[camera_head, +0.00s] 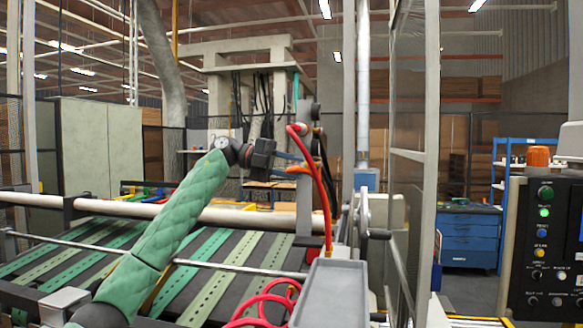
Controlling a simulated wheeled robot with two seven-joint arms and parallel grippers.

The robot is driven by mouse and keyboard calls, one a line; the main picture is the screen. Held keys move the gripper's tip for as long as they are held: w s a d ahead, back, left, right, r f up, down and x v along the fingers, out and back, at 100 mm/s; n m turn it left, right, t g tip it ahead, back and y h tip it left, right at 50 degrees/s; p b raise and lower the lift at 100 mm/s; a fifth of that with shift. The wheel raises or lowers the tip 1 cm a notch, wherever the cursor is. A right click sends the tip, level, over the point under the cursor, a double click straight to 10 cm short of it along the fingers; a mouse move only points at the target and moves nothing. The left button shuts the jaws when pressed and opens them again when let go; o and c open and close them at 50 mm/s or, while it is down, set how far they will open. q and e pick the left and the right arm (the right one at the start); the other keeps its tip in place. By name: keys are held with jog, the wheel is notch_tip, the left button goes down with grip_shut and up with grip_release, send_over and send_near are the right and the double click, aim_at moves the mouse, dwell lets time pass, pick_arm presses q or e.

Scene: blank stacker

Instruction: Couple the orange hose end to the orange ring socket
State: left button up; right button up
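My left arm, in a green padded sleeve, reaches up from the lower left. Its dark gripper (285,158) is just left of a grey upright post (304,205). The fingertips are small and overlap the post and cables, so I cannot tell whether they hold anything. A small orange piece (299,169) shows at the post just below the fingers; I cannot tell whether it is the hose end or the ring socket. A red hose (323,190) arches from an end near the post's top (295,129) down to the tray. My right gripper is out of view.
A grey tray (331,268) stands at the lower middle, with coils of red hose (262,304) beside it. A slatted conveyor (235,250) with a rail lies below my arm. A framed mesh guard (428,150) and a control panel (541,250) stand to the right.

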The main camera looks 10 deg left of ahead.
pick_arm(q)
jog(key=shift+w, duration=0.3)
dwell(0.8)
jog(key=shift+o, duration=1.3)
jog(key=o, duration=0.7)
jog(key=shift+c, duration=1)
jog(key=a+p, duration=0.1)
jog(key=a, duration=0.8)
jog(key=shift+a+r+p, duration=0.4)
jog(key=shift+r, duration=0.05)
